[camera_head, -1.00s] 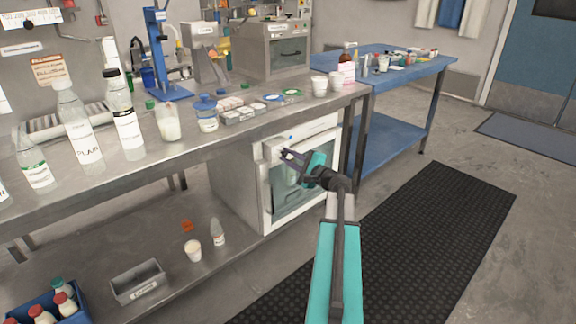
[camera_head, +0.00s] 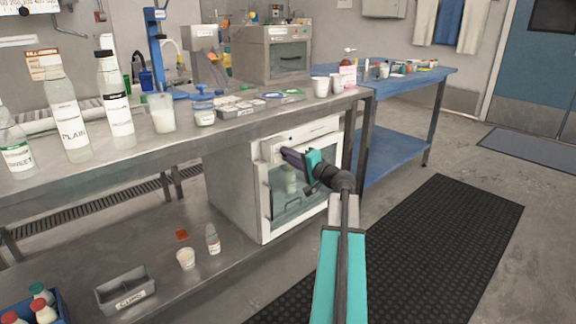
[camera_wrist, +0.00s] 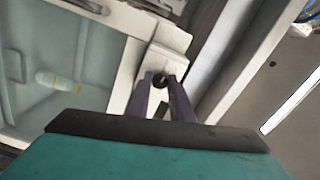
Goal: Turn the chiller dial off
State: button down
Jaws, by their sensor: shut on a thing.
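The chiller (camera_head: 235,195) is a white cabinet with a glass door under the steel bench; part of its glass door also shows in the wrist view (camera_wrist: 60,60). The chiller dial (camera_wrist: 160,80) is a small dark knob on a white panel at the chiller's corner in the wrist view. My gripper (camera_wrist: 162,88) has its two purple fingers on either side of the dial, shut on it. In the head view my gripper (camera_head: 287,153) is at the chiller's upper front, and the dial cannot be made out there.
The steel bench (camera_head: 150,150) above holds bottles, cups and small trays. A bench leg (camera_head: 361,150) stands just right of the chiller. A blue table (camera_head: 425,80) is farther right. The black floor mat (camera_head: 440,230) is clear.

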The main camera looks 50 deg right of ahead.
jog(key=shift+f+n+b, duration=0.1)
jog(key=shift+n+b, duration=0.9)
jog(key=shift+b, duration=0.1)
jog(key=c, duration=1.6)
grip_release()
jog(key=shift+o, duration=0.2)
jog(key=s+a+p, duration=0.1)
jog(key=s+p, duration=0.3)
jog(key=s, duration=0.9)
jog(key=shift+s, duration=0.4)
